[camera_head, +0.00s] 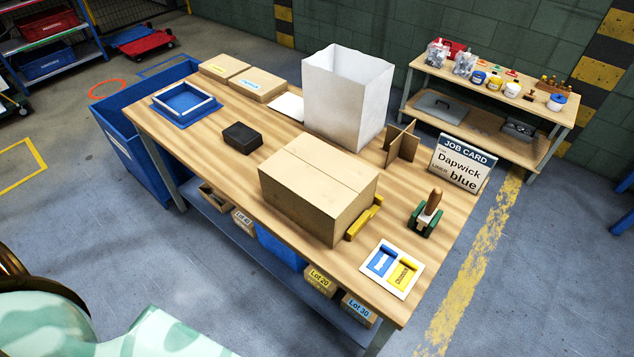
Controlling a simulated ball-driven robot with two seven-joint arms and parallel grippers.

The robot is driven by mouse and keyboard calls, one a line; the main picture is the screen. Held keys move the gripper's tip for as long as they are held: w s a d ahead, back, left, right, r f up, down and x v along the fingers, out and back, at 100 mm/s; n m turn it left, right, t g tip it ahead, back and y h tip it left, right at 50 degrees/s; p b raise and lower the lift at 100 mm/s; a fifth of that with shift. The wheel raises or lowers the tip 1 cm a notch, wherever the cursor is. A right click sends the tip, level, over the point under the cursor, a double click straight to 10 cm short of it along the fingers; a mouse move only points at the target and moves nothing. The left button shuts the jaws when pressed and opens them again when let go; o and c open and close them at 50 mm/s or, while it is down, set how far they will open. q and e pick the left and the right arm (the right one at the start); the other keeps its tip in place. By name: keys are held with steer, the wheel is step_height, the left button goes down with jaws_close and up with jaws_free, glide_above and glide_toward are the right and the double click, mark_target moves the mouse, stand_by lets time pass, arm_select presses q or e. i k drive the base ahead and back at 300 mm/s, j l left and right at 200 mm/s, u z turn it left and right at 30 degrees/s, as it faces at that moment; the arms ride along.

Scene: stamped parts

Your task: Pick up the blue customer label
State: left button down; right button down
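A blue label (381,262) lies on the left half of a white holder (402,288) at the front right corner of the wooden table. A yellow label (403,273) lies beside it on the same holder. Both carry small print that I cannot read surely. Each has a rolled or raised upper edge. Neither of my grippers is in view, and nothing is touching the blue label.
A closed cardboard box (312,185) with a yellow piece (363,218) beside it stands behind the holder. A stamp (428,212) in a green stand and a job card (461,163) reading "Dapwick" and "blue" are nearby. A white liner bag (345,95) stands further back.

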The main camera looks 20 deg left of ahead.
mark_target(383, 259)
steer(key=u, duration=0.35)
steer(key=l+u, duration=0.3)
steer(key=l, duration=0.15)
steer(key=k+l+u, duration=0.1)
steer(key=l+u, duration=0.2)
steer(key=l, duration=0.15)
steer(key=k+l+u, duration=0.1)
steer(key=l+u, duration=0.25)
steer(key=k+l, duration=0.1)
steer(key=l, duration=0.25)
steer(key=k+l, duration=0.1)
steer(key=l, duration=0.2)
steer(key=k+l, duration=0.1)
steer(key=l, duration=0.25)
steer(key=k+l, duration=0.15)
steer(key=l, duration=0.15)
steer(key=i+u, duration=0.05)
